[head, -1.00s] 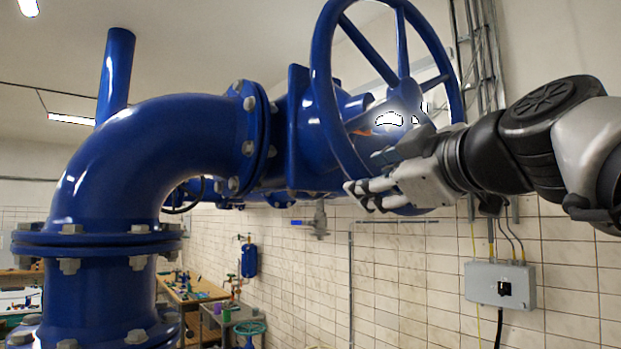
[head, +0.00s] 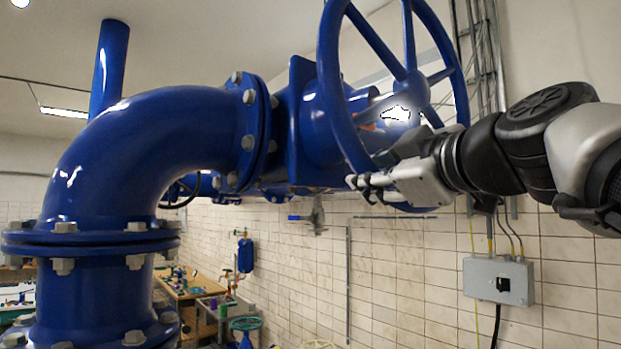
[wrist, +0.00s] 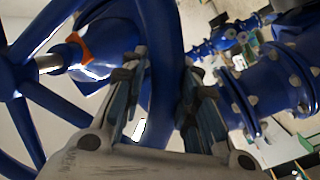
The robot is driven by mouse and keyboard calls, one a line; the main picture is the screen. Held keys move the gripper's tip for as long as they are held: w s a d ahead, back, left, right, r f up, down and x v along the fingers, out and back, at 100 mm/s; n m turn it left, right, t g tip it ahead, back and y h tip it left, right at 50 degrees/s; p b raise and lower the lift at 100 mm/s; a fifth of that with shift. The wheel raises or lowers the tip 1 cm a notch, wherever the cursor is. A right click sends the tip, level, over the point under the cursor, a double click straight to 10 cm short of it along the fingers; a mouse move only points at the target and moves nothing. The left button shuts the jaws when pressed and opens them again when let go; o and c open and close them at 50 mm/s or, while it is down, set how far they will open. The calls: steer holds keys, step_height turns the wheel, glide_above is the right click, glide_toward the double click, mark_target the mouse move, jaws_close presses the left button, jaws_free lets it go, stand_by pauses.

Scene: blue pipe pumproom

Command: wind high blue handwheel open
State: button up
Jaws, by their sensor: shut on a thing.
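The high blue handwheel (head: 327,85) stands upright on the blue valve in the head view, its top cut off by the picture's edge. Its spokes meet at a hub with a bright glare. My gripper (head: 366,186) is at the lower part of the rim, coming in from the right. In the wrist view the thick blue rim (wrist: 164,60) passes between the two fingers of my gripper (wrist: 163,92), which is shut on it. The finger contact is partly hidden in the head view. The hub and spokes show at the left of the wrist view.
A large blue pipe elbow (head: 150,140) with bolted flanges fills the left. A grey switch box (head: 498,281) hangs on the tiled wall at right. A workbench (head: 185,283) with small items and a green handwheel (head: 246,323) stand low behind.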

jaws_close()
steer(key=shift+f, duration=0.15)
